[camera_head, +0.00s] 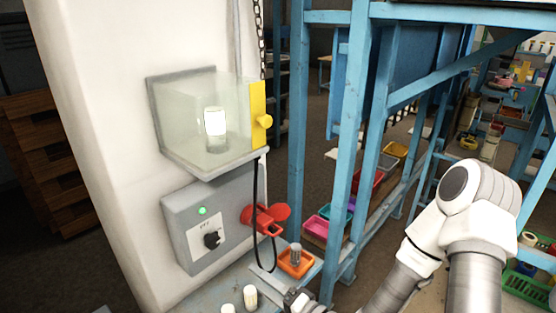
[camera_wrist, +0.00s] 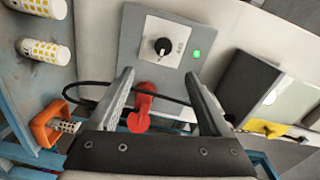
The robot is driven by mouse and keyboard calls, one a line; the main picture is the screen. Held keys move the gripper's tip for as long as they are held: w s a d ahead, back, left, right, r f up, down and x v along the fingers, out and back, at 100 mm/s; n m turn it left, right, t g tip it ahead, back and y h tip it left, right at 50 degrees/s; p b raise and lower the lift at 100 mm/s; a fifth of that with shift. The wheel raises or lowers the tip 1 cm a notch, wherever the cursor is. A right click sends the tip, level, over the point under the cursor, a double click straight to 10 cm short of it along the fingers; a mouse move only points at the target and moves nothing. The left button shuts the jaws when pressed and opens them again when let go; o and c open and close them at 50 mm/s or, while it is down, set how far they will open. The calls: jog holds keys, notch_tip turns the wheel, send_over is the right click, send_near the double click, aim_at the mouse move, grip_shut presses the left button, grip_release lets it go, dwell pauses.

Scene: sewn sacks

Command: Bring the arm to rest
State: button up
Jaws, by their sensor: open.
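My gripper (camera_head: 294,297) is at the bottom edge of the head view, low in front of the wall, only partly in view. My white and grey arm comes in from the right. In the wrist view my gripper (camera_wrist: 160,78) shows two grey fingers spread wide apart with nothing held between them. Beyond the fingers are a grey control box (camera_wrist: 182,30) with a black knob and a lit green lamp, and a red handle-like part (camera_wrist: 141,105). I cannot tell the exact distance from the fingertips to these.
A clear case (camera_head: 190,128) with a yellow edge (camera_head: 259,112) hangs on the white pillar above the control box (camera_head: 183,240). An orange tray (camera_head: 297,263) holds a small cylinder. Pale cylinders (camera_head: 250,297) stand on the bench. A blue frame (camera_head: 342,150) rises beside my arm.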

jog(key=w+d+f+n+g+h, duration=0.2)
jog(key=w+d+n+g+h, duration=0.15)
jog(key=d+n+h, duration=0.3)
jog(key=d+r+h+b, duration=0.2)
jog(key=d+r+h, duration=0.45)
jog(key=d, duration=0.35)
jog(key=s+d+r+g, duration=0.1)
jog(key=s+r, duration=0.5)
jog(key=s, duration=0.3)
jog(key=s+d+r+g+b, duration=0.1)
jog(key=s+r, duration=0.6)
jog(key=s, duration=0.3)
jog(key=shift+s, duration=0.15)
jog(key=shift+m, duration=0.25)
